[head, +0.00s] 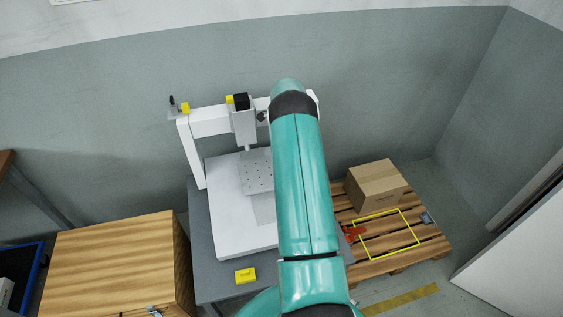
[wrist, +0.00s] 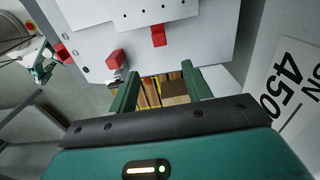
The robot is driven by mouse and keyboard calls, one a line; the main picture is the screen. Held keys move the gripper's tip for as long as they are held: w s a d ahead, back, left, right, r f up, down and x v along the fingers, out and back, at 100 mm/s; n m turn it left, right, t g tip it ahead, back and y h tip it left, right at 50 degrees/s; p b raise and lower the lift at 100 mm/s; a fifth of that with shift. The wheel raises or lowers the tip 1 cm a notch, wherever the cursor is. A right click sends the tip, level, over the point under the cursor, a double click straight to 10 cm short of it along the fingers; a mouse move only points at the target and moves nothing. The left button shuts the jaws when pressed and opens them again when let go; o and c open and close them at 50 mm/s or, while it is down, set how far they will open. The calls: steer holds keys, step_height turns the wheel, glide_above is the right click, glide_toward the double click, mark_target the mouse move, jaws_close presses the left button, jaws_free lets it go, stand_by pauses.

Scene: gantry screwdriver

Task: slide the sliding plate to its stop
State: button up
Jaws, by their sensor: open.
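The sliding plate (head: 257,178) is a grey plate with rows of small holes, lying on the white base of the gantry machine below its screwdriver head (head: 243,122). My arm covers the right side of the machine in the head view and hides my gripper. In the wrist view a plate with small holes (wrist: 148,10) shows at the top edge, with a red tab (wrist: 158,36) at its near edge. My gripper (wrist: 160,70) is open, its two green fingers apart with nothing between them. The red tab appears just beyond the fingertips, apart from them.
A second red block (wrist: 116,59) sits left of the tab. A yellow block (head: 245,275) lies on the grey table. A wooden cabinet (head: 112,262) stands at left. At right, a pallet (head: 438,247) carries a cardboard box (head: 376,186) and a yellow outline.

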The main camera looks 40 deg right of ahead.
steer(key=f, duration=1.4)
steer(key=shift+s+d+f, duration=0.25)
steer(key=shift+d+f, duration=0.1)
steer(key=shift+d, duration=0.05)
jaws_close()
